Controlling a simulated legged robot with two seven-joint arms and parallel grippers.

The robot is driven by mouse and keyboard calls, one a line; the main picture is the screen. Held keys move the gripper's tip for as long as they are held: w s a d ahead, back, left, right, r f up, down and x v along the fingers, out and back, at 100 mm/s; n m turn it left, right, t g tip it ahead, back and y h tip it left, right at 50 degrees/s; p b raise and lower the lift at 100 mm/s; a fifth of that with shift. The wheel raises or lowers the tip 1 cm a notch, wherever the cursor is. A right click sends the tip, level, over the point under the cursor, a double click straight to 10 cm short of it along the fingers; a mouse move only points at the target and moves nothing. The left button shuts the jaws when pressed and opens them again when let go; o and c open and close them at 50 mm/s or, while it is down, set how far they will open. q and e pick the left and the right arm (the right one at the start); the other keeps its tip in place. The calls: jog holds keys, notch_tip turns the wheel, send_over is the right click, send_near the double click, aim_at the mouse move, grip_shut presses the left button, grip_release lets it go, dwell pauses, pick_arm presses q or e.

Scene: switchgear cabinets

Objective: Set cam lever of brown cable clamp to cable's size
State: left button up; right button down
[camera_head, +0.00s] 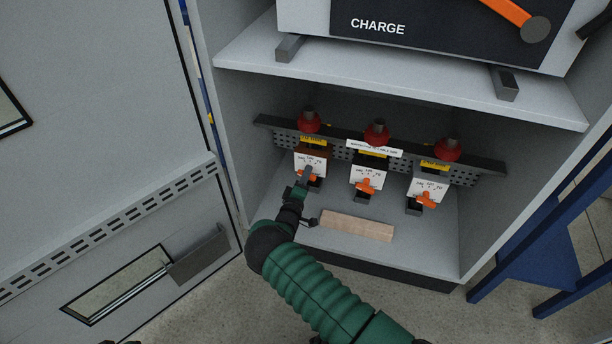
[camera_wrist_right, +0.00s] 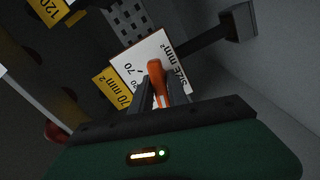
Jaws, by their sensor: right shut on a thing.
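The brown cable clamp (camera_head: 318,153) is the leftmost of three clamps on the perforated rail inside the cabinet. Below its brown part is a white scale plate (camera_head: 302,162), which also shows in the right wrist view (camera_wrist_right: 138,62). Its orange cam lever (camera_wrist_right: 155,72) lies over this plate. A yellow label beside it reads 70 mm² (camera_wrist_right: 112,88). My right gripper (camera_head: 306,176) is at this clamp, shut on the lever, with one finger on each side in the right wrist view (camera_wrist_right: 156,92). The fingers hide part of the lever and scale. My left gripper is not in view.
The middle clamp's lever (camera_head: 366,187) and right clamp's lever (camera_head: 427,199) are close to the right. Red cable ends (camera_head: 376,133) rise above the rail. A wooden block (camera_head: 356,225) lies on the cabinet floor. A shelf (camera_head: 400,84) overhangs the clamps; side walls enclose them.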

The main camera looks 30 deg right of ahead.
jog(key=shift+s+d+f+m, duration=0.1)
jog(key=shift+f+m, duration=0.1)
jog(key=shift+m, duration=0.1)
jog(key=m, duration=0.9)
jog(key=shift+s, duration=0.1)
jog(key=m+p, duration=0.1)
jog(key=m, duration=0.9)
jog(key=shift+f, duration=0.1)
dwell(1.0)
jog(key=c, duration=1.4)
grip_release()
jog(key=shift+o, duration=0.2)
jog(key=shift+p, duration=0.3)
